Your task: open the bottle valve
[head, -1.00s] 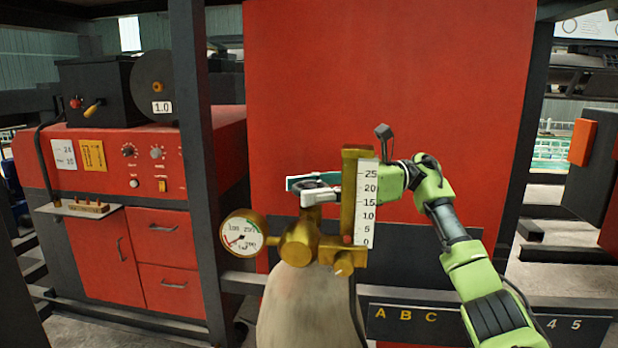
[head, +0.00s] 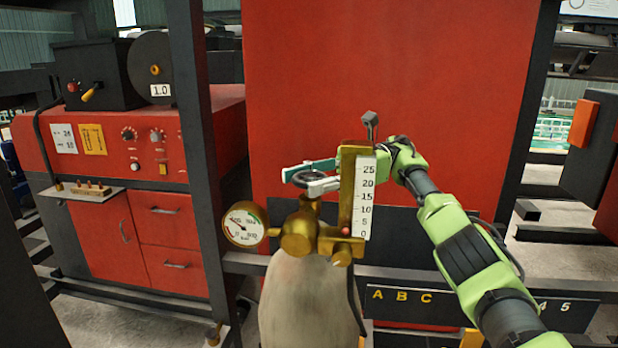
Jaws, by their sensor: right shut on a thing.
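The gas bottle (head: 307,305) stands upright in the middle with a brass valve body (head: 299,236) on its top. A dark round valve handwheel (head: 308,177) sits above the brass body. A round pressure gauge (head: 243,224) is on the left and a flowmeter with a 0–25 scale (head: 365,199) on the right. My right gripper (head: 307,176) reaches from the right behind the flowmeter and is shut on the handwheel, one finger on its far side and one on its near side. The flowmeter hides part of this gripper. My left gripper is not in view.
A red welding machine (head: 120,140) with drawers stands on the left behind a dark upright post (head: 195,150). A large red panel (head: 390,80) is behind the bottle. A dark rail with letters (head: 455,299) runs low at the right.

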